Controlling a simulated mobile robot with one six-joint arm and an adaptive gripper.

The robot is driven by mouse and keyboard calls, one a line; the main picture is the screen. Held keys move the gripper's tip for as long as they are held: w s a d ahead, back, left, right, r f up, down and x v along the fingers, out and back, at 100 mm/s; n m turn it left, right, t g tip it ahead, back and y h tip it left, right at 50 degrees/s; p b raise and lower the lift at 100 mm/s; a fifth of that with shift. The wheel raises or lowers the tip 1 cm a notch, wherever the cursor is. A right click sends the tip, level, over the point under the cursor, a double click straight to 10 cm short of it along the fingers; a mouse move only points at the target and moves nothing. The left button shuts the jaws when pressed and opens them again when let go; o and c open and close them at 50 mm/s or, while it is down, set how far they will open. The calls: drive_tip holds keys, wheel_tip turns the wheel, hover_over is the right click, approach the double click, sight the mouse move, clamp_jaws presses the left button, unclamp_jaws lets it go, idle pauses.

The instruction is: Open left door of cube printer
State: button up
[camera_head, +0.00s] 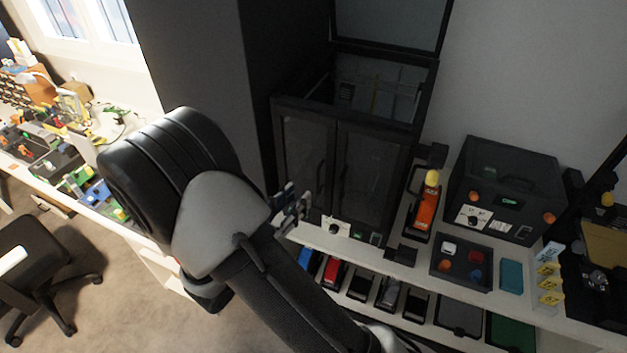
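The cube printer (345,100) is a black, box-shaped machine in the middle of the head view. Its top lid (390,22) stands raised. Its front has two dark glazed doors side by side, the left door (303,150) and the right door (366,175). Both look shut. My gripper (296,207) is at the lower part of the left door, partly hidden behind my arm. I cannot tell whether it touches the door or whether its fingers are open. The lower left corner of the printer is covered by my arm and gripper.
The printer stands on a white shelf. To its right are an orange tool (424,207), a black case (507,185) and a tray of colored knobs (462,264). Several small bins line the lower shelf. A cluttered bench and a black chair (40,265) are at the left.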

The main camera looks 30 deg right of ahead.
sight(314, 180)
drive_tip(key=x, duration=0.8)
drive_tip(key=shift+d, duration=0.1)
clamp_jaws()
idle(0.4)
